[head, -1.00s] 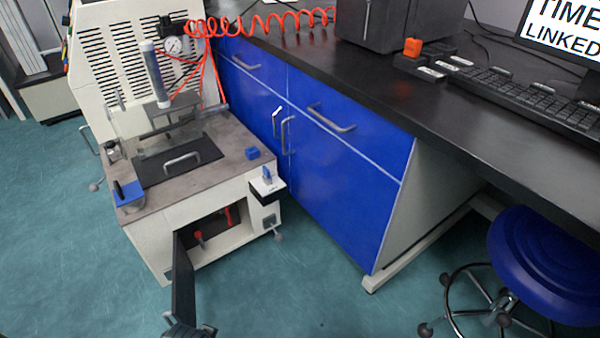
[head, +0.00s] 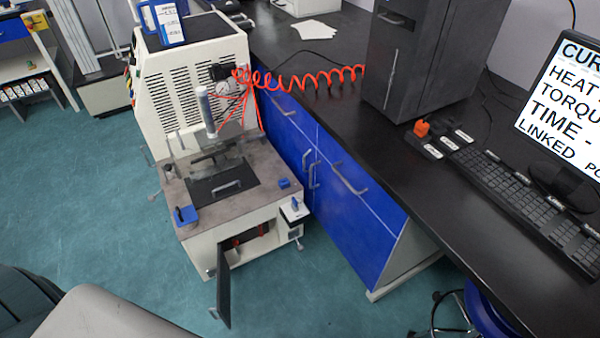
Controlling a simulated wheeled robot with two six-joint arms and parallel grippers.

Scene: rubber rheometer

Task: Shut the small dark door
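The small dark door (head: 224,290) is on the low front of the cream rheometer (head: 195,95). It stands wide open, swung out toward me and seen nearly edge-on. A small pale piece, perhaps its handle, shows at its lower left side. The opening (head: 246,238) behind it is uncovered, with red parts inside. Neither of my grippers can be made out in the head view. A grey and dark part of my own body fills the lower left corner.
A long black bench (head: 440,215) with blue cabinets (head: 345,210) runs along the right of the machine. A blue stool (head: 485,318) is partly in view at the lower right. The green floor (head: 290,305) in front of the machine is clear.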

